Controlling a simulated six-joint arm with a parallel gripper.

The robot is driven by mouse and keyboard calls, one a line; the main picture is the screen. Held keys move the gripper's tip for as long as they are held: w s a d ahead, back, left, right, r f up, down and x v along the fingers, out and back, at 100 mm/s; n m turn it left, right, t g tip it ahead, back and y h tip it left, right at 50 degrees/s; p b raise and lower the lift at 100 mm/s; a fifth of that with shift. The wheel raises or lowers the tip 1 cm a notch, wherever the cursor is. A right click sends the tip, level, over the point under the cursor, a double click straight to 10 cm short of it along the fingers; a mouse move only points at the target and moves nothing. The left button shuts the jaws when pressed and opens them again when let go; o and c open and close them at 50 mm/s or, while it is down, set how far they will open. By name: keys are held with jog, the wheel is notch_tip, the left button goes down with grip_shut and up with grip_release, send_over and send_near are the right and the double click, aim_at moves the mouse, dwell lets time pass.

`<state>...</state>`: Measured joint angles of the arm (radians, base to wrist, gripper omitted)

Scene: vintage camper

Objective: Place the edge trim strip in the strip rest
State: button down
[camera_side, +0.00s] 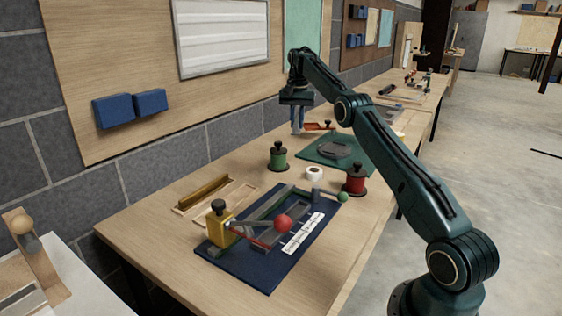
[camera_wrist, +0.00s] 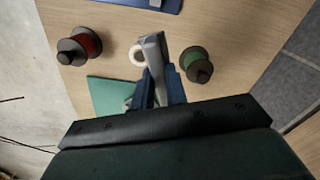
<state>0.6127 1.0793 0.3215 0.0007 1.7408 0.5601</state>
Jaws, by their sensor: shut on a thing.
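My gripper (camera_side: 297,130) points down above the far part of the bench, behind the green mat. In the wrist view its blue fingers (camera_wrist: 158,90) are shut on a grey, narrow piece (camera_wrist: 152,48), which looks like the edge trim strip. It juts out beyond the fingertips; its lower part is hidden between them. In the side view the held piece is hard to tell from the fingers. A shallow wooden tray (camera_side: 233,203) with a brass-coloured bar (camera_side: 203,191) along its back lies at the left of the bench, apart from my gripper; it may be the strip rest.
A blue mat (camera_side: 262,277) carries a yellow block (camera_side: 219,225), a red ball (camera_side: 282,224) and bars. The front left bench corner is clear.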

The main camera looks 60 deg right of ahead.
jog(key=shift+a, duration=0.1)
jog(key=w+a+f+n, duration=0.1)
jog(key=n, duration=3)
send_over(241, 195)
notch_tip(241, 195, down, 10)
jog(key=shift+f, duration=0.15)
jog(key=shift+f, duration=4)
jog(key=shift+f, duration=0.15)
